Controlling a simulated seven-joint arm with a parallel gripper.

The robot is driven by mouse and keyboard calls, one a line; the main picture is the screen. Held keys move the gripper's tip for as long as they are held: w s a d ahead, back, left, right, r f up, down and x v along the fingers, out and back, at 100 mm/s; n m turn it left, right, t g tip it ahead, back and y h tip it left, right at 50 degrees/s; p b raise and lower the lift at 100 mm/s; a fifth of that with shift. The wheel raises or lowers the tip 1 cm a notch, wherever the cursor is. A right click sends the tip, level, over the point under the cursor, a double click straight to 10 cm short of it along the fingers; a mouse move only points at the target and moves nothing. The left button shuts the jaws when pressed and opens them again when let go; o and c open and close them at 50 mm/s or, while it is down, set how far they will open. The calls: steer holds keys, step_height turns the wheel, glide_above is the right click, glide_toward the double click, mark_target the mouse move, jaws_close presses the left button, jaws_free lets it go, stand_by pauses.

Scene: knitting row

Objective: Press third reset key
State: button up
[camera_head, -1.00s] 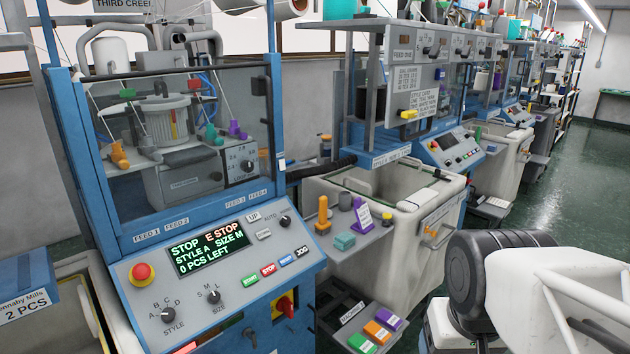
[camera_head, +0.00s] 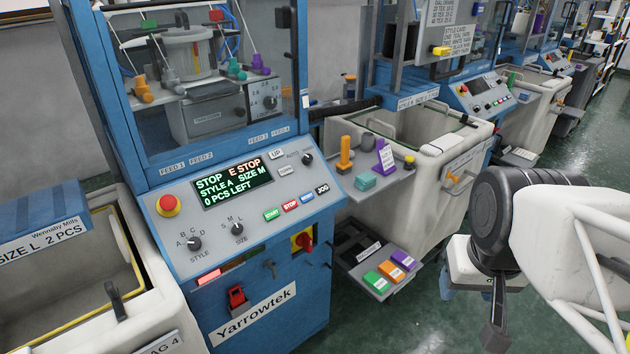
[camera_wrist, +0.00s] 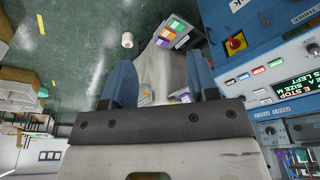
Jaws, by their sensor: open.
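The blue reset key (camera_head: 307,197) sits in the key row on the sloped grey panel (camera_head: 262,222) of the blue knitting machine. The display (camera_head: 232,185) reads STOP, E STOP, STYLE A, SIZE M, 0 PCS LEFT. In the wrist view, my gripper (camera_wrist: 161,80) is open and its blue fingers hold nothing. There the blue key (camera_wrist: 260,71) lies right of the fingers, apart from them.
A red mushroom button (camera_head: 168,206) and a red-yellow switch (camera_head: 303,240) flank the keys. A shelf with an orange peg (camera_head: 345,155) and a tray of coloured blocks (camera_head: 385,272) stand right of the panel. A pale bin (camera_head: 437,150) stands behind. Green floor is open beyond.

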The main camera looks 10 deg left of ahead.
jaws_close()
stand_by(1.4)
